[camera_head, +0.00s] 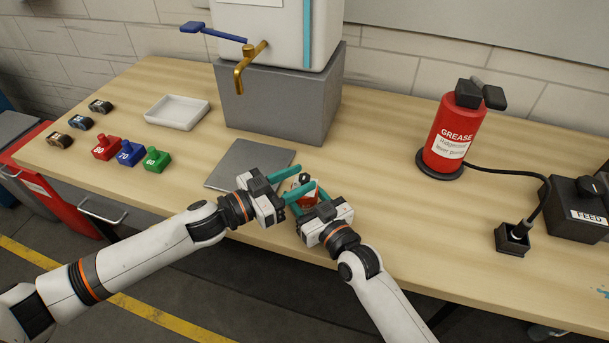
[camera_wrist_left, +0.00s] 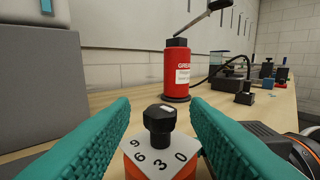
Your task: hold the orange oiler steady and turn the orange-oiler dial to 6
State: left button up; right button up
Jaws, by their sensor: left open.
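The orange oiler (camera_head: 307,185) stands near the front edge of the table, largely hidden between my grippers.
A grey plate (camera_head: 235,165) lies just left of the oiler. Behind stands a grey block (camera_head: 275,105) bearing a tank with a brass tap. A red grease can (camera_head: 455,135) stands to the right. Stamps (camera_head: 130,153) and a white tray (camera_head: 177,112) lie left.

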pick_arm(q)
jog(key=shift+x, duration=1.05)
grip_shut()
